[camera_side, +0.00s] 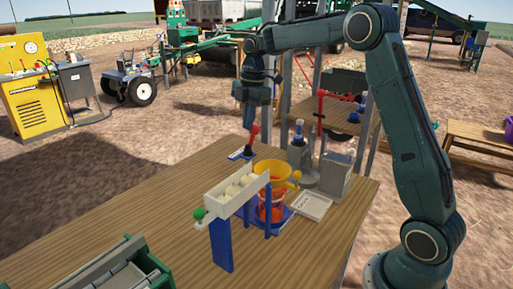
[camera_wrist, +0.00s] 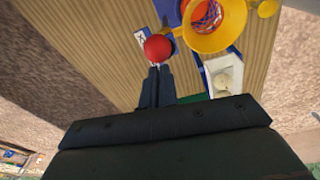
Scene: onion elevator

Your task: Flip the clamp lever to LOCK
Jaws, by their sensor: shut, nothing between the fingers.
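The clamp lever (camera_side: 253,137) has a red knob and stands on a small blue and white plate (camera_side: 240,154) at the far left part of the wooden table. In the wrist view the red knob (camera_wrist: 158,48) is just beyond my fingertips, beside a white label (camera_wrist: 140,37) on which a letter K shows. My gripper (camera_side: 248,124) points down just above the knob in the side view. Its fingers (camera_wrist: 157,72) are together with nothing between them. I cannot tell whether they touch the knob. The lever's shaft is mostly hidden under the knob in the wrist view.
A white chute (camera_side: 236,193) with pale onions stands on blue legs near the lever. Right of it are a yellow funnel (camera_side: 272,170) over red netting and a white-topped scale (camera_side: 313,206). A grey post (camera_side: 300,155) stands behind.

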